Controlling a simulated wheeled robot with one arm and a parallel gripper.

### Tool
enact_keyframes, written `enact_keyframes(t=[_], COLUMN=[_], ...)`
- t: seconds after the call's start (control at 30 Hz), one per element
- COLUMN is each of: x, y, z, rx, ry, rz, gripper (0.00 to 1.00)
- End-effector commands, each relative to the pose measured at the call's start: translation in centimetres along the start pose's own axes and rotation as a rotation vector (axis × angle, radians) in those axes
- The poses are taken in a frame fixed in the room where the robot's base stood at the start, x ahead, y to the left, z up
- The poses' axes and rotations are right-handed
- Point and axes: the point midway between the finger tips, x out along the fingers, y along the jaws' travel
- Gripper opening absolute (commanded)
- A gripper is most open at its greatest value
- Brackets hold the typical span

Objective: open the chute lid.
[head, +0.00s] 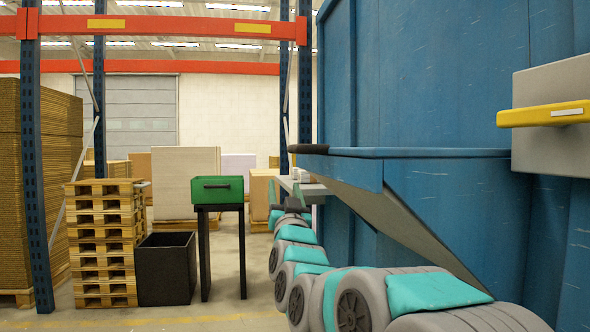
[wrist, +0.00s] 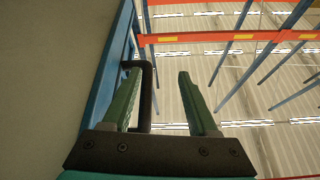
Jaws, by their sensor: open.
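The chute lid (head: 430,153) is a flat blue panel lying level on top of the sloping blue chute (head: 400,208), so it looks shut. A black bar handle (head: 308,149) sticks out at its far left end. In the wrist view, the handle (wrist: 149,100) stands out from the lid's blue edge (wrist: 108,75). My gripper (wrist: 156,72) is open, with two green fingers. In the head view, my gripper is small and partly hidden beyond my arm, below the handle.
The tall blue machine body (head: 450,70) fills the right side, with a grey box and yellow bar (head: 545,115) on it. A green bin (head: 217,189) on a black stand, a black crate (head: 166,268) and stacked pallets (head: 103,243) stand left. Floor in front of them is free.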

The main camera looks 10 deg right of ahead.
Motion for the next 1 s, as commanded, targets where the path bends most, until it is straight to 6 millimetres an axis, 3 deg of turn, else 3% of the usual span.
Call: enact_keyframes(t=[0.13, 0.3, 0.47, 1.0], x=[0.6, 0.7, 1.5, 7.0], y=[1.0, 1.5, 1.6, 2.0], z=[-2.4, -4.0, -4.6, -6.3], rx=[0.009, 0.011, 0.011, 0.012], ry=[0.2, 0.302, 0.317, 0.311], rz=[0.037, 0.058, 0.061, 0.06], gripper=[0.59, 0.59, 0.59, 0.59])
